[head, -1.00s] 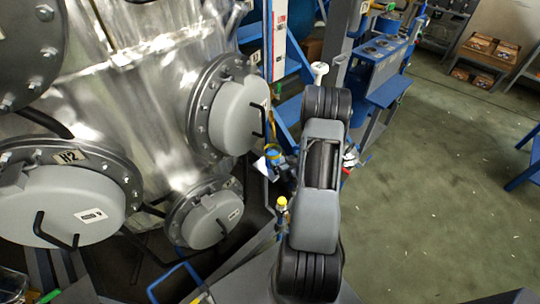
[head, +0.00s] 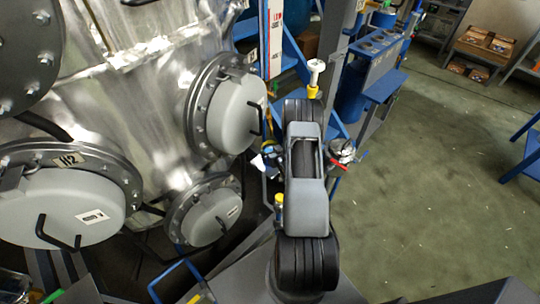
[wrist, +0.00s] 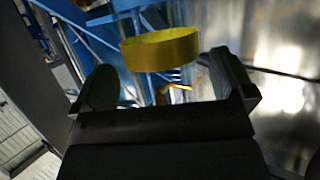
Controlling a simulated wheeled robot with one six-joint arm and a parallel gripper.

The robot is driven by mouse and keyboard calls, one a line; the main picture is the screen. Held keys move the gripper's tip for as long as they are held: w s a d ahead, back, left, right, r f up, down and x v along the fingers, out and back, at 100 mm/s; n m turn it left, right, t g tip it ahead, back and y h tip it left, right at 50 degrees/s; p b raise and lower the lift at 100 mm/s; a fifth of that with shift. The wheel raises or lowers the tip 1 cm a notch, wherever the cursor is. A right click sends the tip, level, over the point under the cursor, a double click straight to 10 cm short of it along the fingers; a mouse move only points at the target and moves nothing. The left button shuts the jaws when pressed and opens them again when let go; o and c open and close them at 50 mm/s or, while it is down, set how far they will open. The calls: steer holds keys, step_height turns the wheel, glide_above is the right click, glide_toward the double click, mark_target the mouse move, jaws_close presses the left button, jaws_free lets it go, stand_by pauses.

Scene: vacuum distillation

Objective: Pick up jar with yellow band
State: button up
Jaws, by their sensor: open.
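In the wrist view a broad yellow band (wrist: 160,48) shows at the upper middle, around what looks like a clear jar. The jar's glass is hard to make out against the blue frame behind. My gripper (wrist: 166,82) is open, with one dark finger to each side of the band's lower end and gaps on both sides. The band appears at or just beyond the fingertips; I cannot tell the exact depth. In the head view my arm hides my gripper, and I cannot make out the jar for certain.
A large steel vessel (head: 130,100) with round grey hatches and black handles stands at the left. A white-topped fitting with a yellow part (head: 313,90) rises behind my arm. Blue framework (head: 375,85) stands behind. The green floor (head: 430,200) at the right is open.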

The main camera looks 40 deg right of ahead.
mark_target(267, 144)
steer(key=shift+x, duration=1.75)
steer(key=shift+s+f, duration=0.1)
steer(key=c, duration=1.5)
steer(key=shift+c, duration=0.9)
